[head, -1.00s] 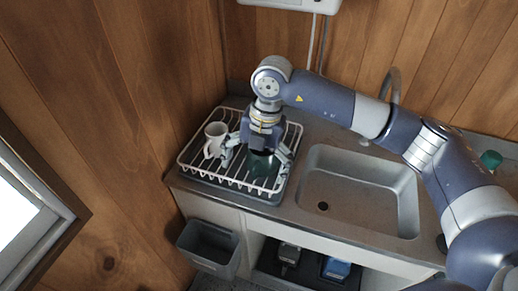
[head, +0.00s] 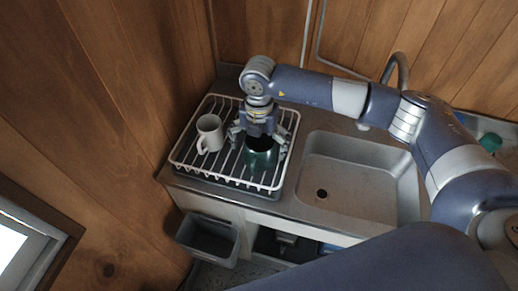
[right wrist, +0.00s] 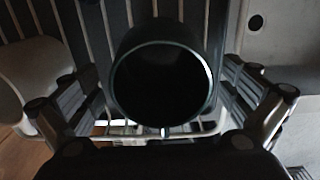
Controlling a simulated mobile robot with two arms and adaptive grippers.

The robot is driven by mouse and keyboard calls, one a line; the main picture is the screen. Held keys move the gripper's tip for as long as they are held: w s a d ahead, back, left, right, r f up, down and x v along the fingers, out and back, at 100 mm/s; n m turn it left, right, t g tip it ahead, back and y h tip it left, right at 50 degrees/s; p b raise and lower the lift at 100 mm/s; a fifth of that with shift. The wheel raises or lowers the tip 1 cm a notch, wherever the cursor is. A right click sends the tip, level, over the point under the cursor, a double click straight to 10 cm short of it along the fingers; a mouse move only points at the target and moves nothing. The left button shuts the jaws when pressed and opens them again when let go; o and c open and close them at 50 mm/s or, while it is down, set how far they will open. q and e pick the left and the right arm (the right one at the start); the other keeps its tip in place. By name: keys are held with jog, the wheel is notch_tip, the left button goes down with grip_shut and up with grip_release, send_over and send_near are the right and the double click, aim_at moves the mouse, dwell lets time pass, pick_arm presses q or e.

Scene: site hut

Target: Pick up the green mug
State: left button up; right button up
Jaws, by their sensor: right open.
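The dark green mug (head: 262,161) stands in the right part of the dish rack (head: 229,187). My right gripper (head: 258,146) is open above and around it, with one finger on each side of its upper part. In the right wrist view I look down into the mug (right wrist: 150,38), whose round mouth lies between the spread fingers of the right gripper (right wrist: 160,98). A gap shows on each side, so the fingers look clear of it. Its handle is not clearly seen. My left gripper is not in view.
A white mug (head: 209,131) stands in the rack to the left, near the left finger. The sink (head: 358,180) with its tap (head: 398,72) is to the right. A grey bin (head: 208,240) hangs below the counter. The wooden wall is close behind and left.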

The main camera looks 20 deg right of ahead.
notch_tip(320, 180, down, 2)
jog(key=shift+s+f+p, duration=0.1)
jog(key=shift+s+p, duration=0.05)
jog(key=shift+p, duration=0.25)
jog(key=shift+f, duration=0.45)
jog(key=c, duration=1.3)
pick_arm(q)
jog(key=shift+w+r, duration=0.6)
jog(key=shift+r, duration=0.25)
